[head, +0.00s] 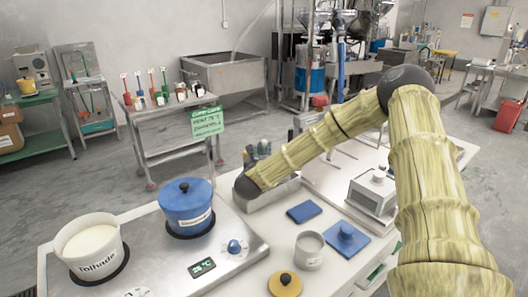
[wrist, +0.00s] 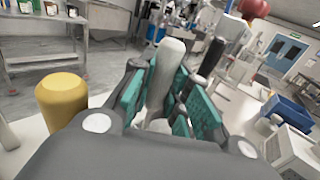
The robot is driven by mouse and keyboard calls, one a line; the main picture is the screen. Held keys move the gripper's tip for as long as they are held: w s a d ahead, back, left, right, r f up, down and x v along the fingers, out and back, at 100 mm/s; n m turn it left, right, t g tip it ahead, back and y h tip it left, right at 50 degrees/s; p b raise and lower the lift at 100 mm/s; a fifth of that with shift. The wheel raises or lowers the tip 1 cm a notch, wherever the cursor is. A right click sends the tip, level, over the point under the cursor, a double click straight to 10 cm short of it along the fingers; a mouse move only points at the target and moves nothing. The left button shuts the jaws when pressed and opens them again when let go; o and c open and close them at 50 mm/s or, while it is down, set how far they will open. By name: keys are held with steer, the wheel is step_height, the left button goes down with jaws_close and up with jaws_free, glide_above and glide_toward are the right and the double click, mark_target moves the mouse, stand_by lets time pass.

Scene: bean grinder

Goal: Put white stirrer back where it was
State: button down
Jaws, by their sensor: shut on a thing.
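The white stirrer (wrist: 166,72) shows as a pale, rounded handle between the teal pads of my gripper (wrist: 168,98) in the wrist view. My gripper is shut on it, and the handle stands slightly tilted. Its lower end is hidden by my gripper. In the head view my gripper (head: 260,152) is small and partly hidden, just above and behind a low grey metal container (head: 272,195). Whether the stirrer's lower end is inside that container cannot be told.
A yellow handle (wrist: 62,100) stands left of my gripper and a dark handle (wrist: 212,58) to the right. A blue lidded pot (head: 186,212) and a white pot (head: 92,246) stand on the hob. A blue pad (head: 304,212), a cup (head: 309,251) and a scale (head: 373,193) are nearby.

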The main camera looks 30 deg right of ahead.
steer(key=shift+f, duration=0.15)
steer(key=c, duration=1.4)
jaws_free()
steer(key=shift+o, duration=0.2)
steer(key=shift+r, duration=0.25)
steer(key=b+v, duration=0.2)
steer(key=v, duration=1)
steer(key=shift+b, duration=0.3)
